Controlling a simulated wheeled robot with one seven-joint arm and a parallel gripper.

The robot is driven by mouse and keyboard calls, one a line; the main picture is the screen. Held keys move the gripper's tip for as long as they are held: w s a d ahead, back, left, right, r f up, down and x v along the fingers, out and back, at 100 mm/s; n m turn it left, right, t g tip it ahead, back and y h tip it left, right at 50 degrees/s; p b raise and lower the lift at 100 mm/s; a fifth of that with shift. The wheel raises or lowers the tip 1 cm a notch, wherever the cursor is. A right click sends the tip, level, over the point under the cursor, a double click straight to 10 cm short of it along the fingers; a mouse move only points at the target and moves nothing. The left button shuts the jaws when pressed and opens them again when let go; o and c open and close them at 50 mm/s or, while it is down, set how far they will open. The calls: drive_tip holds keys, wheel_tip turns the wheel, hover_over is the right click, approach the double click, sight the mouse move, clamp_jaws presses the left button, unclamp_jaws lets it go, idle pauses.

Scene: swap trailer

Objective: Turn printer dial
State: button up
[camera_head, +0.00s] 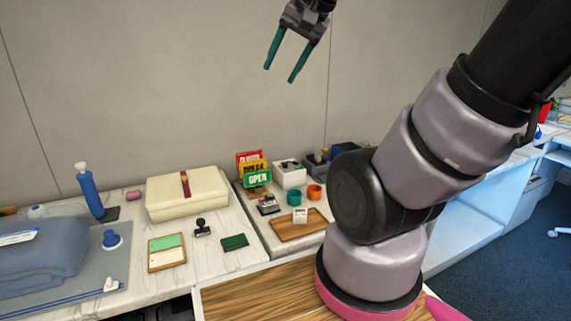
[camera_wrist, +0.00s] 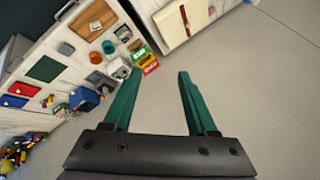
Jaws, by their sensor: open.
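My gripper (camera_head: 279,73) is high above the counter in front of the wall, its two green fingers apart with nothing between them. In the wrist view my gripper (camera_wrist: 158,75) is also open and empty. A small white box-shaped device (camera_head: 289,177) with dark parts on top stands at the back of the right counter section; it may be the printer. It also shows beside the left finger in the wrist view (camera_wrist: 118,69). No dial can be made out clearly in either view. My gripper is well apart from everything on the counter.
Red, yellow and green signs (camera_head: 256,178) stand left of the white device. Orange and teal cups (camera_head: 314,192) and a wooden tray (camera_head: 299,231) are in front. A cream case (camera_head: 187,194), stamps and a blue pump bottle (camera_head: 89,191) are further left. The air around my gripper is clear.

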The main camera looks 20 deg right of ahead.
drive_tip(key=w+d+f+m, duration=0.1)
drive_tip(key=w+d+m, duration=0.1)
drive_tip(key=w+m, duration=0.45)
drive_tip(key=w+d+f+m, duration=0.1)
drive_tip(key=w+f+m, duration=0.15)
drive_tip(key=w, duration=0.65)
drive_tip(key=m+g+h, duration=0.2)
drive_tip(key=m+h, duration=0.1)
drive_tip(key=m, duration=1.8)
hover_over(286, 165)
drive_tip(key=s, duration=0.4)
wheel_tip(286, 165, down, 32)
drive_tip(key=x, duration=1.1)
drive_tip(key=shift+s+a, duration=0.15)
drive_tip(key=shift+a, duration=0.2)
clamp_jaws()
